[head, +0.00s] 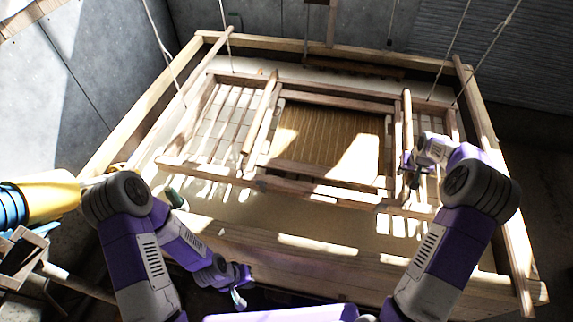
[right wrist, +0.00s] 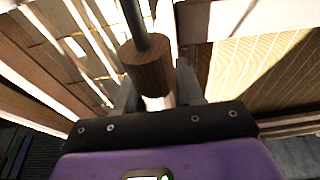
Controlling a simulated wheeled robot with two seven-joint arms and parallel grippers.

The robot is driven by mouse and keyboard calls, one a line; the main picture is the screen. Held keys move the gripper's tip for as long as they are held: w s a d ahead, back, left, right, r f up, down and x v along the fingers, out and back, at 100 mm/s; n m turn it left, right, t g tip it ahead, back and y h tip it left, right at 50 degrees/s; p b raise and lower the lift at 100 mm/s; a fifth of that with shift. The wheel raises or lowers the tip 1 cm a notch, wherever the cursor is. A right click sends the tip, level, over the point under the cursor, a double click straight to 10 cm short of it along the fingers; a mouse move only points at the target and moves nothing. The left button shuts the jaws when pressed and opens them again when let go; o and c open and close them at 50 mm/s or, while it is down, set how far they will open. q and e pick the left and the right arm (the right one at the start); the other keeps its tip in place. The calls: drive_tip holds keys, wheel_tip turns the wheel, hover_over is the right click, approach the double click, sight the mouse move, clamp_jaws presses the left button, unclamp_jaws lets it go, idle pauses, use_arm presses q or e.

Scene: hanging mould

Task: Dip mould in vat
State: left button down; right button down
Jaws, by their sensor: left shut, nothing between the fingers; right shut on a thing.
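The mould is a wooden frame (head: 320,190) with a ribbed golden-brown screen (head: 325,140) in its middle, hanging from ropes inside the big wooden vat (head: 135,125). Pale liquid (head: 260,205) shows below and around it. I cannot tell whether the mould touches the liquid. My right gripper (head: 411,168) is at the mould's right side. In the right wrist view the right gripper (right wrist: 160,92) is shut on a wooden handle (right wrist: 147,66) with a dark rod; the screen also shows there (right wrist: 265,75). My left gripper (head: 239,298) is shut and empty, low near the vat's front side, away from the mould.
Ropes (head: 224,40) run up out of view at left and right. A yellow and blue cylinder (head: 45,195) and a wooden rack (head: 25,255) stand at the left. Grey walls (head: 70,75) are behind and left. Dark floor shows at the right.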

wheel_tip(320, 180, down, 13)
drive_tip(key=b, duration=0.9)
drive_tip(key=shift+t+b, duration=0.3)
drive_tip(key=shift+s+r, duration=0.15)
